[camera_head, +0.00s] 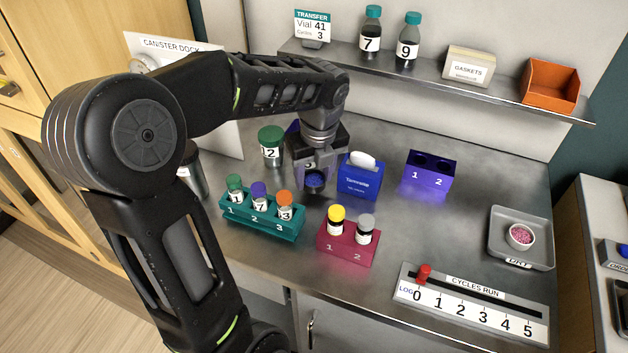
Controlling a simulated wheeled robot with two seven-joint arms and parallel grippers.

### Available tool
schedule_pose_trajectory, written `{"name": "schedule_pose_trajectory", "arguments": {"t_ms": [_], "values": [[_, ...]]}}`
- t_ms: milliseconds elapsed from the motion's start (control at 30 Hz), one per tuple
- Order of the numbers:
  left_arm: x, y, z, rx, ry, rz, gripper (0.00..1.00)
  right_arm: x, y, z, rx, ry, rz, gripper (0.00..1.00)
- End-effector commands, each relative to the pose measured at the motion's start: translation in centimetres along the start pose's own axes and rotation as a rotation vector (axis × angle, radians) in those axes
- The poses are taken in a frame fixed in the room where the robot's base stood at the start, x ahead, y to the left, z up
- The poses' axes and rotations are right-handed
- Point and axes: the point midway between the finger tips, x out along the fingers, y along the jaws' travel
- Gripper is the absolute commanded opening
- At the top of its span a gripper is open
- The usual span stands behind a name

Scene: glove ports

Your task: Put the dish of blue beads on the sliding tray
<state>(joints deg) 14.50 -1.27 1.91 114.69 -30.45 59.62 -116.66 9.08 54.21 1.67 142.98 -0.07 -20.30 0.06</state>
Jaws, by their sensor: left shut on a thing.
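A small dark dish of blue beads (315,181) is at the fingertips of my left gripper (316,170), near the middle of the steel counter. The gripper points down and is shut on the dish. I cannot tell whether the dish touches the counter. A square grey tray (541,256) with a label on its front edge lies at the right and holds a white dish of pink beads (520,236). My right gripper is not in view.
A blue tissue box (361,177) stands just right of the dish. A teal vial rack (262,222), a maroon rack (347,247) and a purple block (427,172) stand around it. A green-lidded jar (271,147) is at left. A slider board (470,305) lies in front.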

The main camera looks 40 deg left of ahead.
Motion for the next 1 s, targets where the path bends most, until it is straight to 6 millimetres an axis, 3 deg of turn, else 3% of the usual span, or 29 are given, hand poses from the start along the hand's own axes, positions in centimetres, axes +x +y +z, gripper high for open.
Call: {"name": "schedule_pose_trajectory", "arguments": {"t_ms": [500, 667, 1000], "values": [[-10.9, -0.1, 1.6, 0.001, -0.002, -0.005, 0.04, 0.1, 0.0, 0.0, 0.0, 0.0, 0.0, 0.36], [-14.3, 0.0, 2.1, 0.001, 0.0, -0.001, 0.04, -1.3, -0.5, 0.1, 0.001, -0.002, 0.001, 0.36], [-15.4, 0.0, 2.3, 0.001, 0.001, 0.0, 0.04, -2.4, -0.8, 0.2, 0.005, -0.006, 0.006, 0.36]]}}
